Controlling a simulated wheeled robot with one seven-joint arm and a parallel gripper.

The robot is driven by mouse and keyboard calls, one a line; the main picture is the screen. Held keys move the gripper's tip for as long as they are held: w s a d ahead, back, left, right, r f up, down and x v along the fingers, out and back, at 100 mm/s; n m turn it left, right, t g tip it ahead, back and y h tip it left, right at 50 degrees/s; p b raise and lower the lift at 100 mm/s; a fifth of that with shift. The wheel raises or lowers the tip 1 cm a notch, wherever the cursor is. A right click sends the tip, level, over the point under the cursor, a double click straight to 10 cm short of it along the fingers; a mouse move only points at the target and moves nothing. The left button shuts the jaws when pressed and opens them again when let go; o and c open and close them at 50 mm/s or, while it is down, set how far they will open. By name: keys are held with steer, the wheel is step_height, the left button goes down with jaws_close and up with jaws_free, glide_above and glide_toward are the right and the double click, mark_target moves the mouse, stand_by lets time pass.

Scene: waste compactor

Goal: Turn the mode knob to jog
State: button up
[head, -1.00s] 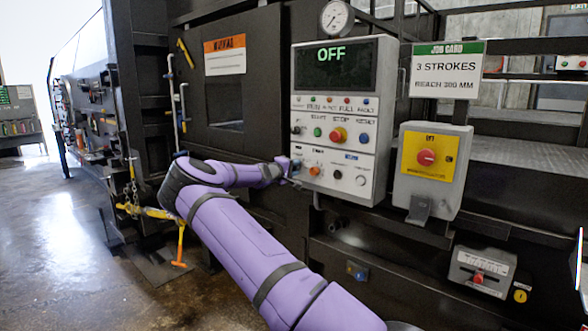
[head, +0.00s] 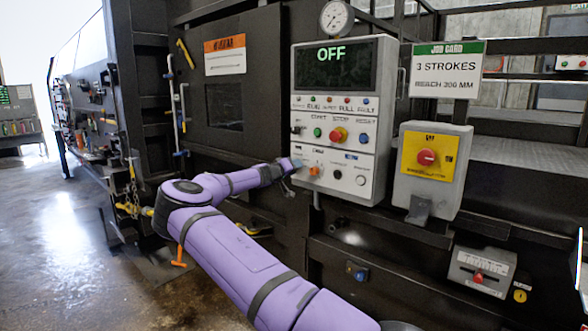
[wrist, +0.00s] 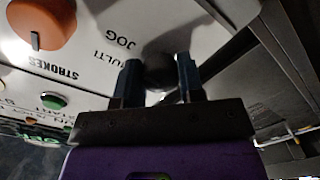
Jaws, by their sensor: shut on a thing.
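The mode knob (wrist: 160,72) is a dark round knob on the pale control panel (head: 376,180), beside the printed words MULTI and JOG in the wrist view. My gripper (wrist: 156,66) has one blue-grey finger on each side of it and is shut on it. I cannot tell which word the knob points to. In the head view my gripper (head: 292,165) is at the panel's lower left edge and hides the knob. The panel's display (head: 333,65) reads OFF in green.
An orange STROKES knob (wrist: 42,22) sits close beside the mode knob. The panel also carries a red stop button (head: 338,135) and several small buttons. A yellow box with a red switch (head: 427,157) and a job card (head: 446,70) are to the right.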

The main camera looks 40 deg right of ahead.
steer(key=shift+f, duration=0.15)
steer(key=o, duration=0.9)
steer(key=a, duration=0.7)
steer(key=s+a, duration=0.1)
steer(key=a, duration=0.2)
steer(key=shift+a+r, duration=0.25)
steer(key=shift+a, duration=0.15)
